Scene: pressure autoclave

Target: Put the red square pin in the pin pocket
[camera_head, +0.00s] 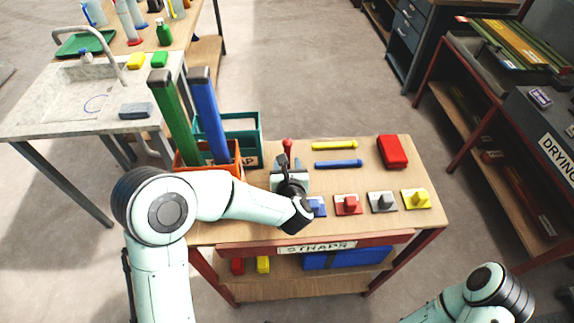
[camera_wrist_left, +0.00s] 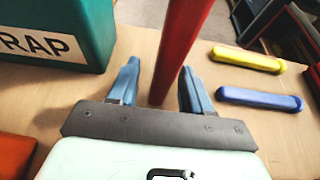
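A red pin (camera_head: 287,147) stands upright near the back of the wooden table, left of two lying bars. In the left wrist view the red pin (camera_wrist_left: 182,45) rises between the fingers of my left gripper (camera_wrist_left: 158,88). The fingers are open, with bare table showing between the left finger and the pin. In the head view my left gripper (camera_head: 287,163) is at the pin, and its arm hides part of the table. I cannot tell which thing is the pin pocket. My right arm is at the lower right; its gripper is out of view.
A yellow bar (camera_head: 334,145) and a blue bar (camera_head: 338,164) lie right of the pin, with a red block (camera_head: 392,152) beyond. Several coloured knobbed plates, including a red one (camera_head: 348,206), line the front. A teal bin (camera_head: 241,126) and orange bin (camera_head: 238,170) stand left.

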